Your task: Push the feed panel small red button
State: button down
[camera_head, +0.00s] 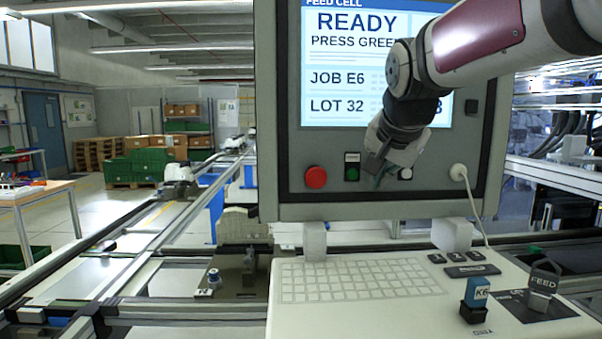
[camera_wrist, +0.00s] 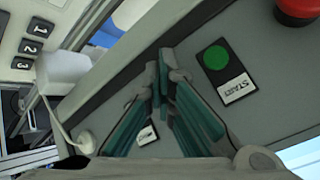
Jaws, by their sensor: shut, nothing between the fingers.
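The feed panel (camera_head: 440,186) is a grey upright box with a lit screen reading READY. A large red mushroom button (camera_head: 316,177) is at its lower left; part of it shows in the wrist view (camera_wrist: 298,8). A green button (camera_head: 351,174) is right of it, labelled START in the wrist view (camera_wrist: 214,57). My gripper (camera_head: 376,177) is shut and empty in front of the panel, right of the green button. Its fingertips also show in the wrist view (camera_wrist: 163,58). A small white label (camera_wrist: 146,135) shows between the finger links. No small red button is visible; the gripper covers part of that area.
A white cable plug (camera_head: 458,172) sticks out of the panel's right side. Below is a console (camera_head: 350,315) with a keypad, a blue block marked K6 (camera_head: 477,292) and a grey piece marked FEED (camera_head: 543,283). Conveyor rails (camera_head: 135,255) run on the left.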

jog(key=shift+s+p, duration=0.35)
jog(key=shift+s, duration=0.5)
jog(key=s+p, duration=0.2)
jog(key=s, duration=0.3)
dwell(0.6)
